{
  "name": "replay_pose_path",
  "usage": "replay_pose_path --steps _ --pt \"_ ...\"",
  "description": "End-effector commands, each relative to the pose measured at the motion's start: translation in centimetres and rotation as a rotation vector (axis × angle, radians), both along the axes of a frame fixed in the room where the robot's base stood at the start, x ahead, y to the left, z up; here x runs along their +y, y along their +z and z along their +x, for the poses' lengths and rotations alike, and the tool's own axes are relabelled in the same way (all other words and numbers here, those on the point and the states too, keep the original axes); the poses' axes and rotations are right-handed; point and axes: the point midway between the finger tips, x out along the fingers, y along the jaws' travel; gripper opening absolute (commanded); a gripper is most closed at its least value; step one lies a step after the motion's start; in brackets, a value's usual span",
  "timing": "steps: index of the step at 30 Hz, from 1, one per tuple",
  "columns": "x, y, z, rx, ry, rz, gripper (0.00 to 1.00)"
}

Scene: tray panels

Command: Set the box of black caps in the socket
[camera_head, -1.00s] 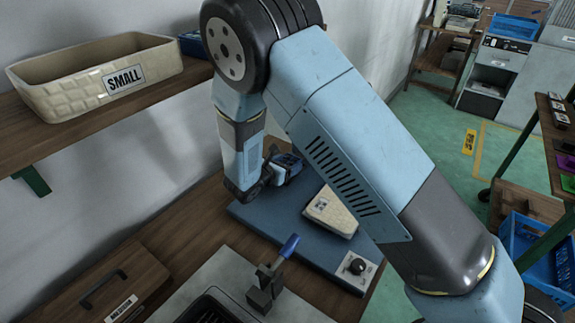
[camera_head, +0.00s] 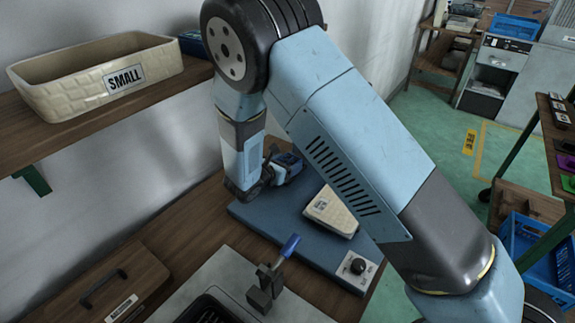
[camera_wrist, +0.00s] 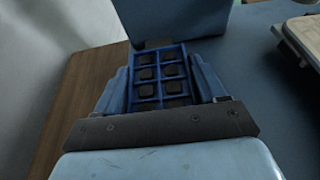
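The box of black caps (camera_wrist: 157,82) is a blue tray with two columns of black caps, seen in the wrist view. My gripper (camera_wrist: 160,72) has its light blue fingers along the box's left and right sides, and they appear closed on it. In the head view my gripper (camera_head: 284,168) is low over the far left part of the blue panel (camera_head: 272,222). My arm partly hides this area. A raised blue block (camera_wrist: 180,18) stands just beyond the box in the wrist view. I cannot make out the socket clearly.
A cream labelled case (camera_head: 331,212) and a black knob on a pale plate (camera_head: 371,275) sit on the panel. A blue-handled clamp (camera_head: 289,246) stands in front. A cream bin marked SMALL (camera_head: 60,88) is on the wall shelf at left.

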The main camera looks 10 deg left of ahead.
Motion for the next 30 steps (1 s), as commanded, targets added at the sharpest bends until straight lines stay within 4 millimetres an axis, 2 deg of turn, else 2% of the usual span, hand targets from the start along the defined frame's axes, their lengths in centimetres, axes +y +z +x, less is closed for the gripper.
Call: replay_pose_path --steps 1,5,8,13,14,16,22,27,30 --pt "-0.2 -1.4 -1.0 0.032 -0.002 0.000 0.95" --pt "0.4 -0.9 -2.2 0.030 0.002 0.001 0.95" --pt "1.2 -0.1 -3.8 0.026 0.007 0.001 0.95" --pt "2.7 1.8 -7.7 0.010 0.015 0.001 0.95" --pt "3.0 2.2 -8.3 0.007 0.015 0.002 1.00" --pt "3.5 2.9 -9.6 0.002 0.018 0.002 1.00" --pt "3.8 3.5 -10.5 0.005 -0.001 0.002 1.00" --pt "4.3 4.6 -12.4 -0.006 -0.002 0.001 1.00" --pt "4.5 4.7 -12.6 -0.005 -0.001 0.002 1.00"
